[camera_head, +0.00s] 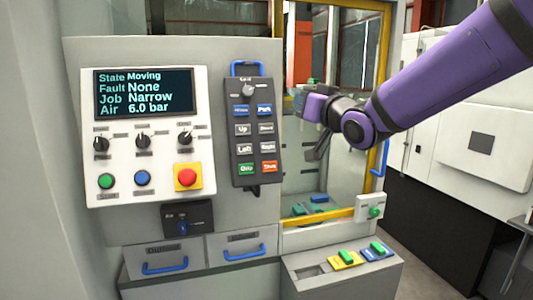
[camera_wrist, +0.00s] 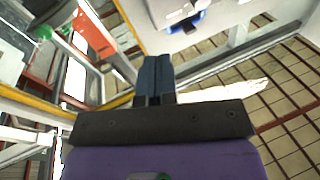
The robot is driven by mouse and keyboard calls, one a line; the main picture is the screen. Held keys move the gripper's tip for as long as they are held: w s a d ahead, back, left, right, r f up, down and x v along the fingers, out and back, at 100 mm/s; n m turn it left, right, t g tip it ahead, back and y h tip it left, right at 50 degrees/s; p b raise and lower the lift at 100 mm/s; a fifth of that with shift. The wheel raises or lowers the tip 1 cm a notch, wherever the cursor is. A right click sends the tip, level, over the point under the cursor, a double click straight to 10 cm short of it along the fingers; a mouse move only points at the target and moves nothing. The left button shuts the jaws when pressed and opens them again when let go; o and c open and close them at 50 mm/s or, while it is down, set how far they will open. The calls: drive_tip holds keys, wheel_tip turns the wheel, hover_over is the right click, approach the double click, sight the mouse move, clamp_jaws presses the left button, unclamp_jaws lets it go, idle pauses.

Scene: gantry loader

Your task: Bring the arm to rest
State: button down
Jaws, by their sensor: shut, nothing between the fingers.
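My purple arm (camera_head: 450,75) reaches in from the upper right in the head view. My gripper (camera_head: 318,150) hangs in front of the yellow-framed glass door, to the right of the hand pendant, with its fingers pointing down and to the left. In the wrist view my gripper (camera_wrist: 153,62) shows two dark fingers pressed together with nothing between them. The control panel (camera_head: 145,135) has a screen reading State Moving, Fault None, Job Narrow, Air 6.0 bar.
The pendant (camera_head: 253,135) hangs on the machine front. A red emergency button (camera_head: 187,177) sits on the panel. Drawers with blue handles (camera_head: 165,267) are below. A ledge (camera_head: 340,280) at lower right holds green pieces on yellow and blue blocks. A white cabinet (camera_head: 485,175) stands at right.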

drive_tip(key=s+d+f+m+g+h, duration=0.1)
drive_tip(key=s+d+h, duration=0.2)
drive_tip(key=d, duration=0.2)
drive_tip(key=s+d+f+m+h, duration=0.1)
drive_tip(key=s+d+h, duration=0.2)
drive_tip(key=d, duration=0.2)
drive_tip(key=s+d+f+m+g+h, duration=0.1)
drive_tip(key=s+d+f+g, duration=0.2)
drive_tip(key=s, duration=0.5)
drive_tip(key=s+d+f+m+g+h, duration=0.1)
drive_tip(key=s+d+f+g, duration=0.2)
drive_tip(key=s, duration=0.6)
drive_tip(key=s+d+f+g+h, duration=0.2)
drive_tip(key=s+d+f+g, duration=0.2)
drive_tip(key=s+d, duration=0.2)
drive_tip(key=s, duration=0.2)
drive_tip(key=shift+s+f+m, duration=0.2)
drive_tip(key=shift+s+m, duration=0.2)
drive_tip(key=shift+d, duration=0.1)
